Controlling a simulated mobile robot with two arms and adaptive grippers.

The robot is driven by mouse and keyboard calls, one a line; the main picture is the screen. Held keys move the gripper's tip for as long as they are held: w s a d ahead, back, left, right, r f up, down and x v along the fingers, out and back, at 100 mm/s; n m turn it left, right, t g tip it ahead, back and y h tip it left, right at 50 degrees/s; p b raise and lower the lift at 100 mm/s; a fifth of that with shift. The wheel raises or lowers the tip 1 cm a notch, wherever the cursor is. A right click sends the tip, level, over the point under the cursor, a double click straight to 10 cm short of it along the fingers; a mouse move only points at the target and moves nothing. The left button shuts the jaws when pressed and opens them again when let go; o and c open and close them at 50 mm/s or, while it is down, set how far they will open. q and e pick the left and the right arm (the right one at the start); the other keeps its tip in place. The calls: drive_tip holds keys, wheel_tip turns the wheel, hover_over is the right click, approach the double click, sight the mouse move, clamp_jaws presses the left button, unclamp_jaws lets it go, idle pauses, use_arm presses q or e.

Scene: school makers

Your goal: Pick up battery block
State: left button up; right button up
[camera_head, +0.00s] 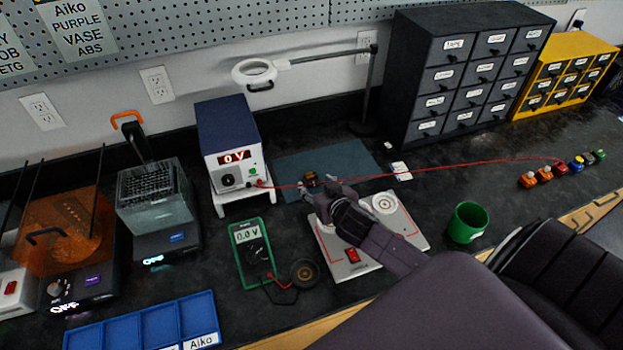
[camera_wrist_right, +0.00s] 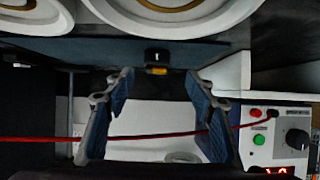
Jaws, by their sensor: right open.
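A small dark block with an orange-yellow part, which looks like the battery block (camera_head: 311,178), lies on the blue-grey mat (camera_head: 290,163) in front of the power supply. In the right wrist view the block (camera_wrist_right: 157,57) shows black with an orange strip, centred just past the fingertips. My right gripper (camera_head: 319,185) is open and empty, close beside the block in the head view. In the wrist view its two fingers (camera_wrist_right: 160,92) stand apart, with the block between their lines but not gripped. My left gripper is not in view.
A red cable (camera_head: 450,165) runs from the power supply (camera_head: 228,147) across the mat area, and crosses behind the fingers in the wrist view. A white plate device (camera_head: 408,228) lies under my right arm. A multimeter (camera_head: 252,249) and green cup (camera_head: 467,222) stand nearby.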

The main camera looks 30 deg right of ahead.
sight(312, 176)
drive_tip(key=x, duration=0.3)
drive_tip(key=shift+w+d+r+p, duration=0.15)
drive_tip(key=shift+w+d+p, duration=0.1)
drive_tip(key=shift+d+p, duration=0.1)
drive_tip(key=shift+w+d+f, duration=0.15)
drive_tip(key=shift+w+f, duration=0.2)
drive_tip(key=shift+w, duration=0.25)
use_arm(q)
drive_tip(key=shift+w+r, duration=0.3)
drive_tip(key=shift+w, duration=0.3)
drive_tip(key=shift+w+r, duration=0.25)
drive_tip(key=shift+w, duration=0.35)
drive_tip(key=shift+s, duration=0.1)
use_arm(e)
drive_tip(key=c, duration=0.4)
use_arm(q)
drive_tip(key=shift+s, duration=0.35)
use_arm(e)
drive_tip(key=c, duration=0.8)
drive_tip(key=shift+r, duration=0.15)
drive_tip(key=shift+c, duration=0.2)
